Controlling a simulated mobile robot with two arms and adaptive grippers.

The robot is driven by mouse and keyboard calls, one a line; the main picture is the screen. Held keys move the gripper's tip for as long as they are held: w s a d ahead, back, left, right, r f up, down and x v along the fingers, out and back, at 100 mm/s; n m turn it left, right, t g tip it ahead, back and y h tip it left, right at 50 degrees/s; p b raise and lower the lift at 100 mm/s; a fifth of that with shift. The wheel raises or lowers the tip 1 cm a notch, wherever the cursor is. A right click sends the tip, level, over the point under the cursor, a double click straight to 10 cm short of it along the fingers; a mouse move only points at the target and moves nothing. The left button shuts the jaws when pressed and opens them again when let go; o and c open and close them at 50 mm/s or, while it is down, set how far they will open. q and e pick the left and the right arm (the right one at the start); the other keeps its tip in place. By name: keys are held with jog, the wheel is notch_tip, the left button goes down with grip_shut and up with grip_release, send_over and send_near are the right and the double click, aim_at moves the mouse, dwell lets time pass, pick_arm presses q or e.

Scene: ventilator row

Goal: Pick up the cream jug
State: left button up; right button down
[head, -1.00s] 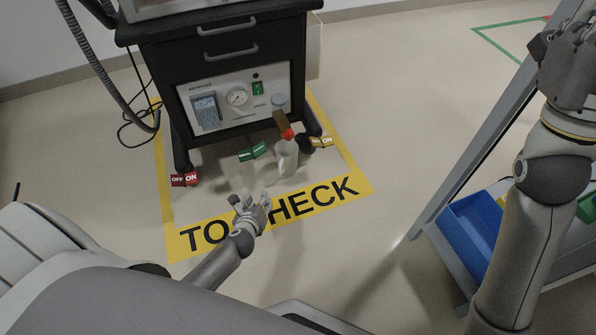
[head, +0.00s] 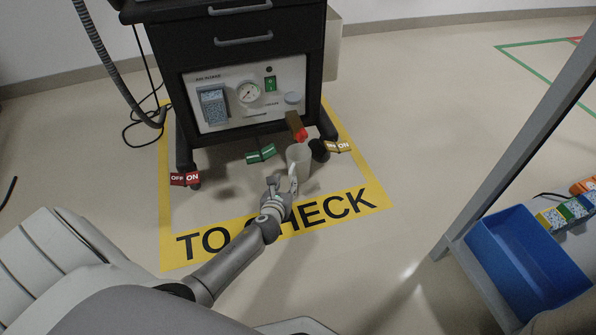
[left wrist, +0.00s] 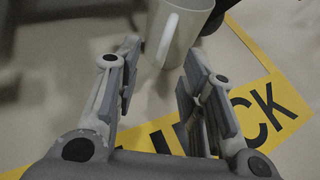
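The cream jug (head: 301,165) stands upright on the floor in front of the black ventilator cart, at the back edge of the yellow "TO CHECK" marking. In the left wrist view the jug (left wrist: 186,28) is at the top, its pale handle facing the gripper. My left gripper (head: 282,184) is just in front of the jug in the head view. In the left wrist view its fingers (left wrist: 155,80) are spread apart with floor between them, and the jug's handle lies just beyond the fingertips. My right gripper is out of view.
The black ventilator cart (head: 235,60) stands behind the jug. Red (head: 185,179), green (head: 261,153) and yellow (head: 338,146) ON/OFF pedals sit at its base, and a brown, red-tipped piece (head: 296,126) is above the jug. A blue bin (head: 528,262) and grey frame are at right. Floor between is clear.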

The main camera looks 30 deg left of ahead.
aim_at(290, 176)
pick_arm(q)
jog(key=b+x, duration=0.3)
jog(key=x, duration=0.1)
jog(key=shift+d+f, duration=0.1)
jog(key=shift+d, duration=0.05)
jog(key=shift+w+a+f+b, duration=0.1)
jog(key=shift+w+a+b, duration=0.1)
jog(key=shift+w+b, duration=0.4)
grip_shut()
